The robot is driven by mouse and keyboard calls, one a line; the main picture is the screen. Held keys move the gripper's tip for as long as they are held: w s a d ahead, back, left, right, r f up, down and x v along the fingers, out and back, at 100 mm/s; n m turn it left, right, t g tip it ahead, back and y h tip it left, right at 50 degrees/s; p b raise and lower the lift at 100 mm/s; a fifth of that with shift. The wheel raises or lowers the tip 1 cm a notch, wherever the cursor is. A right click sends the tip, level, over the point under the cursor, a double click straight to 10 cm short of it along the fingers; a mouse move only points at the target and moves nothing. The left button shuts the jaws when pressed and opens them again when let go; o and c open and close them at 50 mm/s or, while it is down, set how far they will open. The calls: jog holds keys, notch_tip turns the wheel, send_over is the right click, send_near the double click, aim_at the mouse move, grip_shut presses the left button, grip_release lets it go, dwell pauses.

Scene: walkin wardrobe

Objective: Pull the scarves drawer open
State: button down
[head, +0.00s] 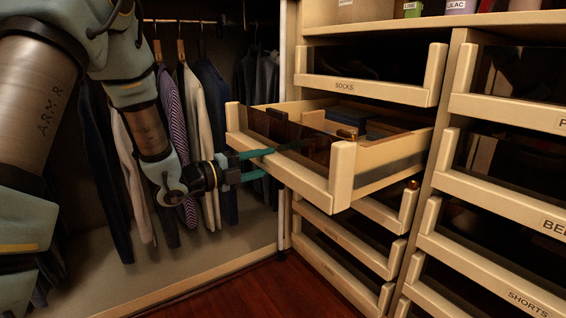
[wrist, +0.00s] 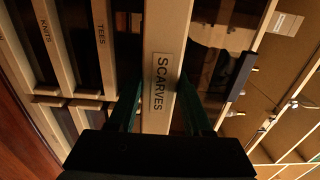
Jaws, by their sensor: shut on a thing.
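The scarves drawer (head: 341,178) is pulled well out of the tower in the head view, with a pale wooden front and a dark panel. Its front with the SCARVES label (wrist: 159,82) fills the middle of the wrist view. My gripper (head: 290,147) is at the front of this drawer, its green fingers reaching to the front from the left. In the wrist view my gripper (wrist: 158,108) has one finger on each side of the labelled front, shut on it. The exact contact at the fingertips is hard to see in the head view.
The socks drawer (head: 367,89) above is closed. Other drawers (head: 355,235) sit below, and a second column with a shorts drawer (head: 480,277) stands at the right. Hanging clothes (head: 190,130) are behind my arm. Red-brown floor (head: 240,295) is open in front.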

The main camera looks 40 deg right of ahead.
jog(key=shift+a+f, duration=0.15)
jog(key=shift+a, duration=1.3)
jog(key=c, duration=0.6)
grip_release()
jog(key=shift+w, duration=0.1)
jog(key=a, duration=0.7)
jog(key=a+p, duration=0.1)
jog(key=a, duration=0.2)
jog(key=shift+w+a, duration=0.3)
jog(key=shift+a, duration=0.1)
